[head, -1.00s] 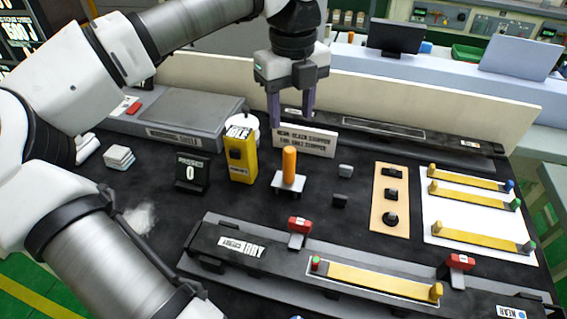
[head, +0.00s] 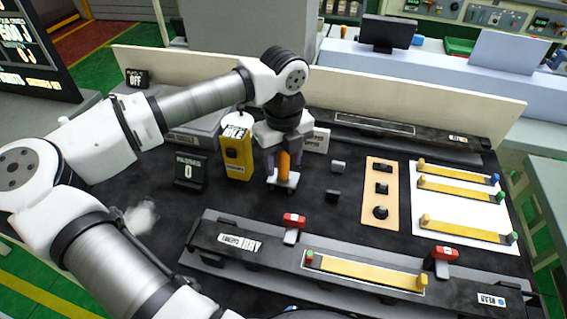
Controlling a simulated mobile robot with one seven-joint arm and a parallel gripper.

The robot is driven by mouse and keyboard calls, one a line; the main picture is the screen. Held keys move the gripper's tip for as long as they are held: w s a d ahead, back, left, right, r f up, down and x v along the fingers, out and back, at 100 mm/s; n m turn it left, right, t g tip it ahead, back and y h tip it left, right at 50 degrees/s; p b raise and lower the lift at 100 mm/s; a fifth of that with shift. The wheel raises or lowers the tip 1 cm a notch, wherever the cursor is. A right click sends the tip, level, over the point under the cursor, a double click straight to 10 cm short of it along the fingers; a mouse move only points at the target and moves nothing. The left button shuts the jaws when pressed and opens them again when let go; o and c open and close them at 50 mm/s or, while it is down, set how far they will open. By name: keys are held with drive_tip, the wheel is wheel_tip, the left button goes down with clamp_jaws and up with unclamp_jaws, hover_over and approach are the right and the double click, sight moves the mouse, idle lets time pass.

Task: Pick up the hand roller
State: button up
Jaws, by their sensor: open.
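The hand roller has an upright orange handle (head: 284,167) on a small pale wheeled base (head: 284,181). It stands on the dark bench top, near the middle. My gripper (head: 283,164) points down over it, with its purple fingers at either side of the orange handle. The fingers are apart, and the base still rests on the bench. The top of the handle is partly hidden by my gripper body. I cannot tell whether either finger touches the handle.
A yellow box marked IDLE (head: 237,158) stands close to the left, with a black counter (head: 190,171) beyond it. Small grey and black blocks (head: 338,167) lie to the right, beside a tan panel (head: 381,218). A long fixture with red clamps (head: 293,221) lies in front.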

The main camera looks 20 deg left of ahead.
clamp_jaws()
idle(0.3)
wheel_tip(320, 180, up, 20)
drive_tip(key=p, duration=0.7)
